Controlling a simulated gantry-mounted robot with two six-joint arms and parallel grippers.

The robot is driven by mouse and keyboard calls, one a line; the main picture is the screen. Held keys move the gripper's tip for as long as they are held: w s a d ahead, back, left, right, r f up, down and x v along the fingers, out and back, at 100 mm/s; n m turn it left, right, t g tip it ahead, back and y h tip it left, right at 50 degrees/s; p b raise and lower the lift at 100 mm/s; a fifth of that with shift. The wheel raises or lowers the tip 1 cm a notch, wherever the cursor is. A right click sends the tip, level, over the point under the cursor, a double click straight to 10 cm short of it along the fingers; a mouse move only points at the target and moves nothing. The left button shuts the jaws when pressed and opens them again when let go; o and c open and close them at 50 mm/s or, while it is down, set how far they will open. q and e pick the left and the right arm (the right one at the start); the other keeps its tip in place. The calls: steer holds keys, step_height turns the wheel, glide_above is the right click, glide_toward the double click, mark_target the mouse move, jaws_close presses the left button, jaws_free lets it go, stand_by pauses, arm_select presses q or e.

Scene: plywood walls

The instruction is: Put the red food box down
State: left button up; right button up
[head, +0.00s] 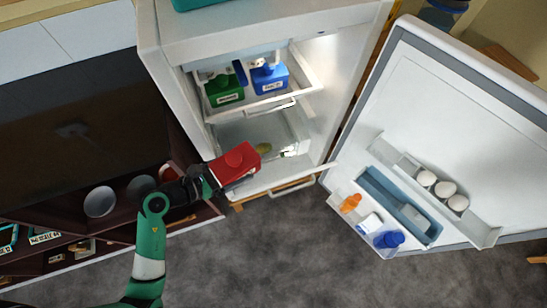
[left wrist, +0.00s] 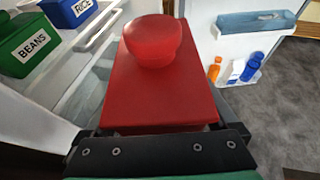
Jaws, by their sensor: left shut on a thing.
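The red food box (head: 236,164) has a round red lid knob on top and is held in my left gripper (head: 212,178). In the left wrist view the box (left wrist: 158,92) fills the middle, gripped at its near end, with the jaws (left wrist: 160,135) shut on it. In the head view the box is at the front of the open fridge's lower drawer (head: 292,176), over or close to its front edge. I cannot tell whether it touches the drawer. My right gripper is in neither view.
A green beans box (head: 224,92) and a blue rice box (head: 270,78) sit in the upper drawer (head: 318,84). A small green item (head: 263,148) lies in the lower compartment. The open fridge door (head: 440,120) holds eggs (head: 445,188) and bottles (head: 388,240). A dark shelf unit (head: 110,215) stands left.

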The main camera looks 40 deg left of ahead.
arm_select(q)
steer(key=s+a+f+n+y+b, duration=0.1)
steer(key=s+a+f+b, duration=0.15)
steer(key=a+f, duration=0.2)
steer(key=f+b+x, duration=0.1)
steer(key=b+x, duration=0.1)
steer(key=x, duration=0.3)
steer(key=s+f+b+x, duration=0.1)
steer(key=b+x, duration=0.2)
steer(key=x, duration=0.3)
steer(key=f+b+x, duration=0.1)
steer(key=b+x, duration=0.2)
steer(key=x, duration=0.2)
steer(key=shift+w+f+b, duration=0.2)
steer(key=shift+b, duration=0.15)
steer(key=shift+r, duration=0.1)
steer(key=f+b, duration=0.2)
steer(key=w+f+b, duration=0.1)
steer(key=f+b, duration=0.1)
steer(key=shift+d+f, duration=0.1)
steer(key=shift+s, duration=0.1)
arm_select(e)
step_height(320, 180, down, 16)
